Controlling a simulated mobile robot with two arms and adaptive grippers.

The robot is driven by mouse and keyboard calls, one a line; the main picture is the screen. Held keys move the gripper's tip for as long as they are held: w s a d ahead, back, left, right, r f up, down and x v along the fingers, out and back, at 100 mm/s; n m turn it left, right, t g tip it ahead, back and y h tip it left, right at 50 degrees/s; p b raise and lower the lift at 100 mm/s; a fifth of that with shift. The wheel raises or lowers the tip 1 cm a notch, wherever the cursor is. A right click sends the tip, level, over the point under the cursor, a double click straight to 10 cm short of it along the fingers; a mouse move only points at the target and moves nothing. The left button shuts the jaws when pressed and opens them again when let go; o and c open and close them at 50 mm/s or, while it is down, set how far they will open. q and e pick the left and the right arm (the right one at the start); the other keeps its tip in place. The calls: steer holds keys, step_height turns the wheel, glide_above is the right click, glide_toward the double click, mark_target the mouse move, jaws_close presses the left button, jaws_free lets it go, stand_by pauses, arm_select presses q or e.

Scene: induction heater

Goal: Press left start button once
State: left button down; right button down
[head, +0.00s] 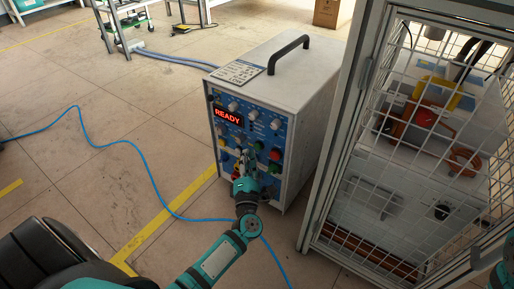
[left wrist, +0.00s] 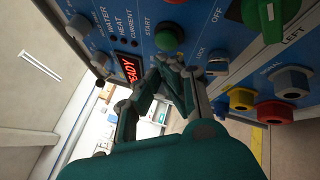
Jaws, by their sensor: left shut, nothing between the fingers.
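The induction heater (head: 305,85) is a white box with a blue front panel and a red READY display (head: 228,117). In the left wrist view the panel is turned sideways, and a round green button (left wrist: 169,40) labelled START shows near the display (left wrist: 126,69). My left gripper (head: 244,158) is in front of the panel, shut and empty. In the left wrist view its fingertips (left wrist: 168,72) appear just below the green button; I cannot tell whether they touch the panel. The gripper hides part of the panel in the head view.
A mesh-walled cabinet (head: 368,60) stands close to the right of the heater. A blue cable (head: 125,143) runs over the floor on the left. The left floor is mostly clear. In the left wrist view, coloured connectors (left wrist: 241,98) and a green knob (left wrist: 262,14) sit beside the button.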

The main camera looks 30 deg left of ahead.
arm_select(q)
steer(key=shift+w, duration=0.1)
stand_by(0.7)
steer(key=shift+w, duration=0.35)
steer(key=shift+w+d, duration=0.1)
steer(key=shift+w, duration=0.3)
stand_by(0.8)
steer(key=shift+s, duration=0.85)
